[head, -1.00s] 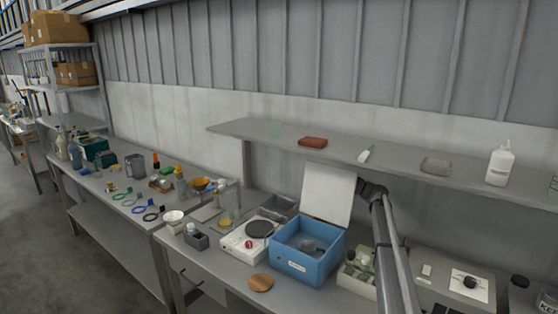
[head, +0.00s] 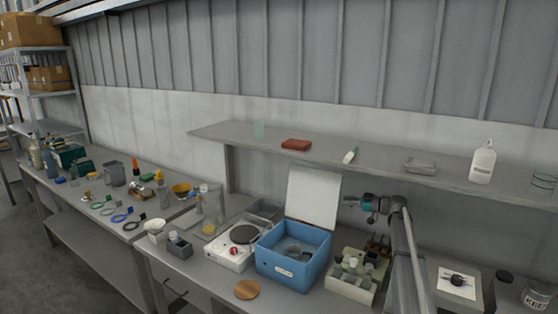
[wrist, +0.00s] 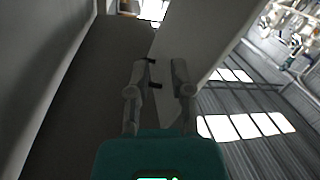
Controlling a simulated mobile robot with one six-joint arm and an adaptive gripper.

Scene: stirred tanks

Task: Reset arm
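My gripper (head: 352,202) is beside the right edge of the raised white lid of the blue box, below the wall shelf and above the bench. Its teal body and pale end show in the head view. In the wrist view, my gripper (wrist: 158,70) has its two grey fingers apart, with nothing seen held between them. A pale flat panel lies beyond the right finger there. My arm rises from the lower right of the head view to the gripper.
The blue box (head: 277,268) stands open on the bench, with a hotplate (head: 229,262) to its left and a rack of bottles (head: 343,290) to its right. A round wooden disc (head: 247,290) lies in front.

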